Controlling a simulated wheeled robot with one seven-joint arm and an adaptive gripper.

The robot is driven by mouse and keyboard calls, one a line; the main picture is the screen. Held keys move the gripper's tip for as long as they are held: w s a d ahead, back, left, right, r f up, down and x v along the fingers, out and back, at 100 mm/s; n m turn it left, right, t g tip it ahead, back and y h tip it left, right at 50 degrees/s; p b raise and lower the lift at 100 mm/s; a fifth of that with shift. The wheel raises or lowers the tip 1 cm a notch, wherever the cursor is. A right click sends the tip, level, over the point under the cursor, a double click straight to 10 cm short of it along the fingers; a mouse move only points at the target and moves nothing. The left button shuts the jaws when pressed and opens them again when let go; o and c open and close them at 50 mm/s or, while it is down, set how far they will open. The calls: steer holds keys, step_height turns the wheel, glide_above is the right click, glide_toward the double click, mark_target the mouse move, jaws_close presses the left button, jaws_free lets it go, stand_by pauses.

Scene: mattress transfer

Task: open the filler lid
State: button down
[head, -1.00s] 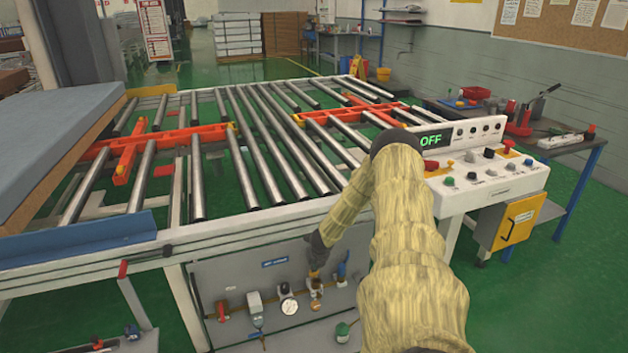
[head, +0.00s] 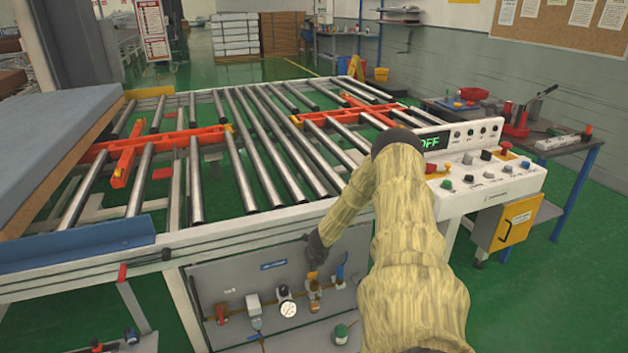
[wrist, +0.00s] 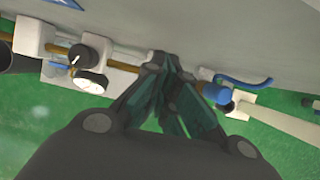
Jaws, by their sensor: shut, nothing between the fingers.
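My gripper (head: 314,271) points down at the low panel under the roller table, right over an amber-brown fitting (head: 315,297) on the pipe line. In the wrist view my gripper (wrist: 166,62) has its fingers together with nothing between them, and their tips are close to the pipe. The filler lid cannot be made out separately; the fingers cover the top of the amber fitting, and I cannot tell whether they touch it. A round white gauge (head: 288,309) is just left of the fitting and shows in the wrist view too (wrist: 92,82).
A blue-handled valve (head: 340,271) stands close on the right of the fingers. A red valve (head: 221,313) is at the panel's left. The table's front rail (head: 250,222) overhangs the panel. A small green-capped container (head: 341,334) is below right.

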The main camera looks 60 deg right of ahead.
steer(key=shift+r, duration=0.2)
steer(key=v, duration=1.1)
steer(key=shift+r, duration=0.35)
stand_by(1.0)
steer(key=shift+s+a, duration=0.1)
